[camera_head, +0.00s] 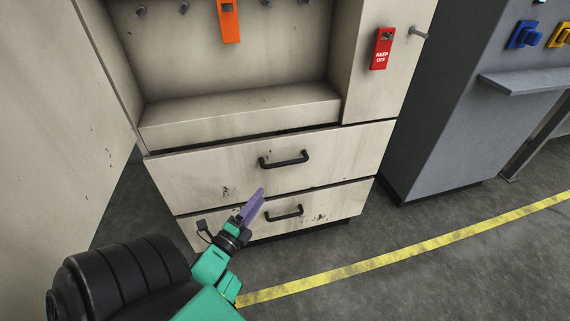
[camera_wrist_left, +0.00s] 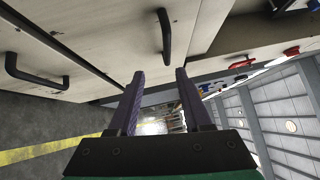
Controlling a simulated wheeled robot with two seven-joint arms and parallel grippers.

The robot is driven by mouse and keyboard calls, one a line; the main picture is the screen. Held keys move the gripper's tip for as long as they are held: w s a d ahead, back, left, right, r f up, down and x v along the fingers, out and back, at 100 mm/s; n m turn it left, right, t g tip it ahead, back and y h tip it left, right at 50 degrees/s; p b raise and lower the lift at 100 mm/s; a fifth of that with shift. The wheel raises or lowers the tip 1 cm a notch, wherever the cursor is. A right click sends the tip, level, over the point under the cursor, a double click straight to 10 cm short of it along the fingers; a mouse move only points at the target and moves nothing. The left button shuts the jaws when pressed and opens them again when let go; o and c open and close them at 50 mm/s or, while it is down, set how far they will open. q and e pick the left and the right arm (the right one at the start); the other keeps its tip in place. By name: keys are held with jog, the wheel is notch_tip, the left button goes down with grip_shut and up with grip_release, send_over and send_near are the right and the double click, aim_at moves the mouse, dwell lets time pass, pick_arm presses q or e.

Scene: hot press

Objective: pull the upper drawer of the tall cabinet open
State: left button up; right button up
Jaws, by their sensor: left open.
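The tall cabinet (camera_head: 240,105) is cream and worn, with an open niche above two drawers. The upper drawer (camera_head: 345,150) is shut, and its black bar handle (camera_head: 284,159) sits at its middle. The lower drawer (camera_head: 340,203) with its own black handle (camera_head: 285,212) is also shut. My left gripper (camera_head: 257,200) has purple fingers and is in front of the drawers, below and left of the upper handle. In the left wrist view its two fingers (camera_wrist_left: 160,100) are apart with nothing between them. The upper handle (camera_wrist_left: 165,33) shows ahead there, not touched. My right gripper is not in view.
An orange tag (camera_head: 228,20) and a red "KEEP OFF" tag (camera_head: 382,48) hang on the cabinet. A grey cabinet (camera_head: 440,110) with a shelf stands at the right. A yellow line (camera_head: 400,256) crosses the clear floor in front.

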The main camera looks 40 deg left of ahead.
aim_at(284, 163)
pick_arm(q)
jog(key=x, duration=0.5)
jog(key=r+x, duration=0.1)
jog(key=x, duration=0.8)
jog(key=shift+w+d+r+b, duration=0.1)
jog(key=shift+w+r+b, duration=0.15)
jog(key=shift+b, duration=0.1)
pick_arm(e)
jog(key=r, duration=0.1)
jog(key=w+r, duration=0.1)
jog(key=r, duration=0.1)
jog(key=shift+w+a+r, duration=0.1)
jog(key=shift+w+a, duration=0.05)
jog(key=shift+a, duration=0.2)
pick_arm(q)
grip_shut()
jog(key=shift+f, duration=0.1)
